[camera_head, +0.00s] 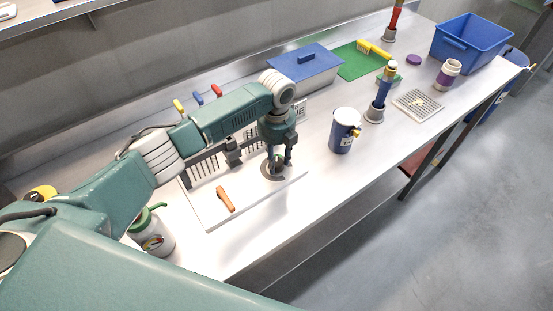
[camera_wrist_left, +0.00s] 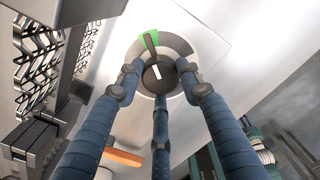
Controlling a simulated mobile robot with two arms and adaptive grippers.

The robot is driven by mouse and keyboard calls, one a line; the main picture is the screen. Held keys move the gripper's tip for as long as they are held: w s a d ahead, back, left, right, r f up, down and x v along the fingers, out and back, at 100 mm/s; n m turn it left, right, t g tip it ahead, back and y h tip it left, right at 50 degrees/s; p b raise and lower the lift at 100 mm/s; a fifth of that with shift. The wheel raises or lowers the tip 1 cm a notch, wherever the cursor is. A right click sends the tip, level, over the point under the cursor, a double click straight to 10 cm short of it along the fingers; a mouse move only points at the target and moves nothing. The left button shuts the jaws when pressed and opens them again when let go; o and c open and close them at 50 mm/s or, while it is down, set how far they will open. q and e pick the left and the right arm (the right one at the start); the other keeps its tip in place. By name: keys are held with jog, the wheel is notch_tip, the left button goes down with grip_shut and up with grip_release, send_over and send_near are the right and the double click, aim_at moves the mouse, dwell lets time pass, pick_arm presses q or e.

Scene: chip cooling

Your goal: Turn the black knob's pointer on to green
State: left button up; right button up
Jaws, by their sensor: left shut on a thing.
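The black knob (camera_wrist_left: 158,77) sits in the middle of a grey dial (camera_wrist_left: 178,44) in the left wrist view. It has a short white mark on top, and a dark pointer bar reaches from it up to a green patch (camera_wrist_left: 143,40) at the dial's upper left, overlapping the green. My left gripper (camera_head: 278,163) points down over the dial in the head view. Its three fingers (camera_wrist_left: 160,95) surround the knob and are shut on it. In the head view the fingers largely hide the knob. My right gripper is in neither view.
The dial is on a white panel (camera_head: 216,218) with an orange handle (camera_head: 225,199) and a black slotted part. A blue-lidded box (camera_head: 306,62) stands behind, a blue-and-white canister (camera_head: 343,131) to the right, and a green-lidded jar (camera_head: 152,232) front left.

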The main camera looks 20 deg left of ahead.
aim_at(276, 160)
pick_arm(q)
jog(key=shift+w+a+r, duration=0.25)
jog(key=shift+w, duration=0.05)
jog(key=o, duration=1.1)
jog(key=shift+o, duration=0.2)
jog(key=shift+f, duration=0.15)
jog(key=shift+d+r, duration=0.1)
jog(key=shift+r, duration=0.3)
notch_tip(276, 160, up, 11)
jog(key=shift+s, duration=0.1)
